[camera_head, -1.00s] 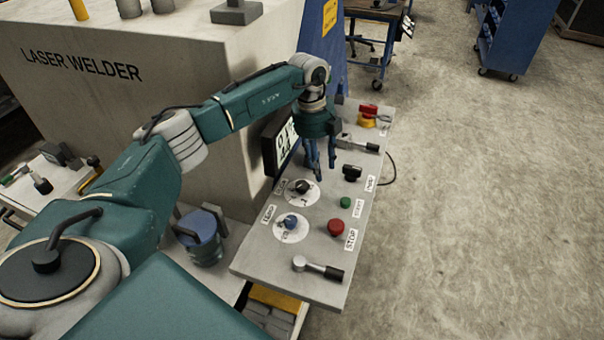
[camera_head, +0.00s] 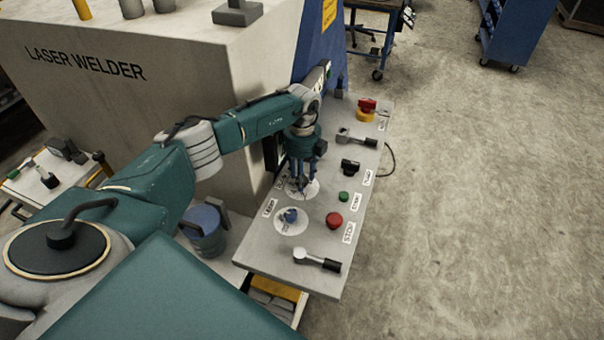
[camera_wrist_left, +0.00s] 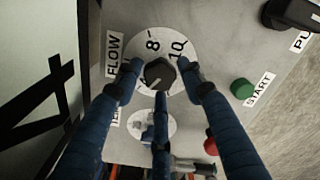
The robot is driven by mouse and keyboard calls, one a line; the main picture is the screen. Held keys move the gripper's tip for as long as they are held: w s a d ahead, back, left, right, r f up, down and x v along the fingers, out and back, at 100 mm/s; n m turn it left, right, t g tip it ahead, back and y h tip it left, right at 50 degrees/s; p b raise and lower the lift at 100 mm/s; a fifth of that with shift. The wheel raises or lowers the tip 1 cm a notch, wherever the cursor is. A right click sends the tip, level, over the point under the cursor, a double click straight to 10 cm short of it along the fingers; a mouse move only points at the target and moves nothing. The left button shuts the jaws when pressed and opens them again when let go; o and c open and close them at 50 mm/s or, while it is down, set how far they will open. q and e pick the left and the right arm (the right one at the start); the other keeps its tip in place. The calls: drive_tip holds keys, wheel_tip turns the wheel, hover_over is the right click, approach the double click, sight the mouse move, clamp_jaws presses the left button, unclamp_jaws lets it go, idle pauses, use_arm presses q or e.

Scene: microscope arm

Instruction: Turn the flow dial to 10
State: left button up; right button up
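The flow dial is a small black knob (camera_wrist_left: 158,74) on a white round scale (camera_wrist_left: 142,44), beside the FLOW label. In the wrist view the numbers 8 and 10 show on the scale; a pale mark on the knob points towards the lower left, and the number there is hidden. My left gripper (camera_head: 302,187) is over this dial, pointing down. In the wrist view its blue fingers (camera_wrist_left: 159,76) are spread around the knob, with small gaps visible at the sides. In the head view the fingers mostly hide the knob. My right gripper is not in view.
On the same panel (camera_head: 268,257) are a blue dial (camera_head: 291,216), a red stop button (camera_head: 333,219), a green start button (camera_head: 343,196), a black switch (camera_head: 350,166) and levers. The laser welder (camera_head: 150,110) stands close on the left. Open floor lies to the right.

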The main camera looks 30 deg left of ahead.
use_arm(q)
drive_tip(key=shift+f, duration=0.1)
drive_tip(key=c, duration=0.9)
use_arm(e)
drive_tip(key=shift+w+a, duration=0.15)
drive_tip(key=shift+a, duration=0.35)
